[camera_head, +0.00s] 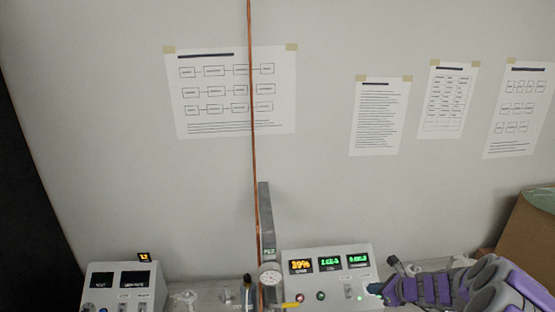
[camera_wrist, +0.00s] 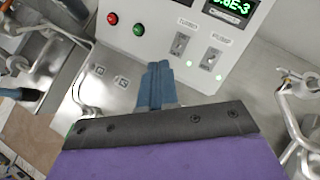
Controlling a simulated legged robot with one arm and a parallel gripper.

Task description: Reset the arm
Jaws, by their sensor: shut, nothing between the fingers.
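My gripper (camera_head: 374,290) is at the lower right of the head view, reaching in from the right on my purple and grey arm. Its tip is at the right front of the white control box (camera_head: 330,278). In the wrist view the blue-grey fingers of my gripper (camera_wrist: 157,70) are together, with nothing held. They point toward the lower part of the box's switch face (camera_wrist: 155,40). Whether they touch it I cannot tell. That face has a red button (camera_wrist: 112,18), a green button (camera_wrist: 139,30) and two toggle switches, each beside a lit green lamp.
A second instrument box (camera_head: 123,288) stands at the left. Between the boxes are a round gauge (camera_head: 270,273), a yellow-handled valve (camera_head: 292,305) and a vertical copper pipe (camera_head: 252,150). Metal tubing (camera_wrist: 290,120) is right of my fingers. A cardboard box (camera_head: 525,240) is at the far right.

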